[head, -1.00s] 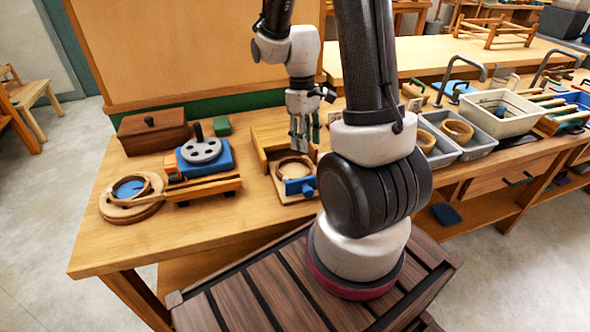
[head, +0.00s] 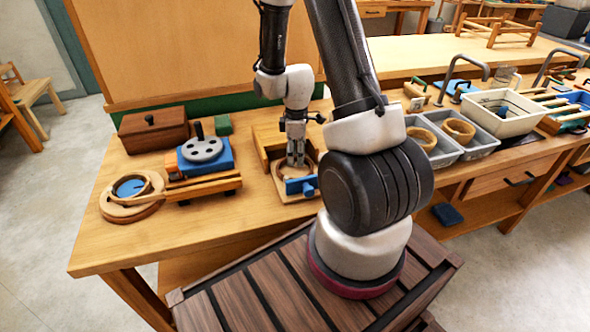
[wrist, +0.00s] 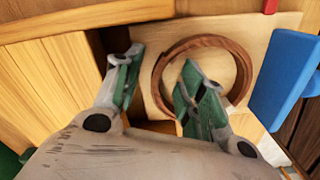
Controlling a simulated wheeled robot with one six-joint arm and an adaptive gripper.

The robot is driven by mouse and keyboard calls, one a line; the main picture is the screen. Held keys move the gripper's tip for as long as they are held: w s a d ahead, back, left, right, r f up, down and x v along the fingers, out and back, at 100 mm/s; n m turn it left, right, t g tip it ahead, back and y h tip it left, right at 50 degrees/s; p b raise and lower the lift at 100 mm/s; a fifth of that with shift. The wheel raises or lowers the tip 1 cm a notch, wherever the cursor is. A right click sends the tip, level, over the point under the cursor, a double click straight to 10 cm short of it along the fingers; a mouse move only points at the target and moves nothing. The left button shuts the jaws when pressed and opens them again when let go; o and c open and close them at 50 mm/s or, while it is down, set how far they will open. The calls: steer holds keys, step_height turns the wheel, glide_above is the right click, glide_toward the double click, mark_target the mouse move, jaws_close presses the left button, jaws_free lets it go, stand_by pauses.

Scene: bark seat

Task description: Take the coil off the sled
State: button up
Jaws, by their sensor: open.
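The coil is a brown ring (wrist: 244,72) lying flat on the sled, a pale wooden board (wrist: 262,32) with a blue block (wrist: 284,80) at one side. In the head view the sled (head: 281,187) is at the middle of the bench, and the coil is partly hidden by my gripper (head: 296,160). In the wrist view my gripper (wrist: 160,85) is open, its green-padded fingers on either side of the coil's near-left wall. One finger is over the ring's opening and the other is outside it. I cannot tell whether they touch it.
A wooden corner frame (head: 263,150) borders the sled at its back and left. A blue device with a grey disc (head: 202,150) and a round wooden stand (head: 130,211) stand left. Grey trays (head: 440,152) stand right. The front left of the bench is clear.

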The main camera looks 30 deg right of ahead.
steer(key=shift+f, duration=0.2)
jaws_close()
